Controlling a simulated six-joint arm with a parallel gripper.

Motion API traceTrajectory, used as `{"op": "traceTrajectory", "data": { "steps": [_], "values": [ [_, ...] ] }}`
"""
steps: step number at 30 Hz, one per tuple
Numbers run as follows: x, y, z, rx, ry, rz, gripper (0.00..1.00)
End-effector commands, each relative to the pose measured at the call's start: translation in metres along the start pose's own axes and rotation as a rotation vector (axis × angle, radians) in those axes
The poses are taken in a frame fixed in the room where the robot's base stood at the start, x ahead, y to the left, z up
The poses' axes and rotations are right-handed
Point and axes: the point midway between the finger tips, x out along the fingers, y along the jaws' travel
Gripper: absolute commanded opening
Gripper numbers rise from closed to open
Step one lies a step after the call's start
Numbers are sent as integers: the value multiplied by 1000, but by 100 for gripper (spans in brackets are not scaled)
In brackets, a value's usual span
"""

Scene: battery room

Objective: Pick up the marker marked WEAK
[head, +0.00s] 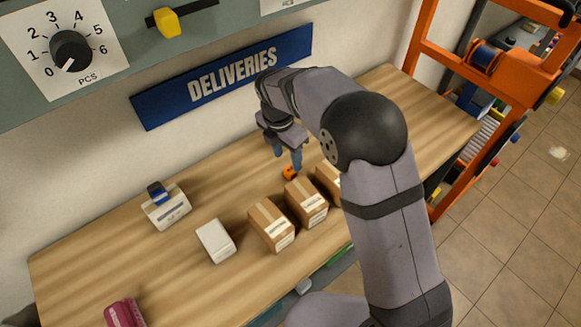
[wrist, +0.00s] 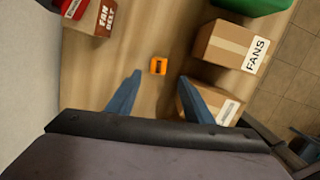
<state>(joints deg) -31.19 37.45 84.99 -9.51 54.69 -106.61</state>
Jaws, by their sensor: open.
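A small orange block-like piece with a dark mark (head: 290,173) lies on the wooden table beneath my gripper (head: 289,160). It also shows in the wrist view (wrist: 158,66), just beyond and between the fingertips. I cannot read any word on it, so I cannot tell whether it is the marker marked WEAK. My gripper (wrist: 161,78) is open, pointing down, with its two blue fingers apart and nothing between them.
Cardboard boxes (head: 270,224) stand close by in a row; one in the wrist view reads FANS (wrist: 230,46). A FAN BELT box (wrist: 104,18) is upper left there. A white box (head: 215,241) and a blue-topped white item (head: 166,208) stand left on the table (head: 90,262).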

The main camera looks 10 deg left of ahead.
Motion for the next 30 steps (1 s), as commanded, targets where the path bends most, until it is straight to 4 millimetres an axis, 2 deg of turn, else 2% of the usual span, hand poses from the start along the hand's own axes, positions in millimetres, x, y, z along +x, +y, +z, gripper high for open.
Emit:
{"op": "traceTrajectory", "data": {
  "steps": [20, 30],
  "values": [
    [28, 0, 1, -9, -3, -3, 47],
    [64, 3, 3, -9, -2, -4, 47]
  ]
}}
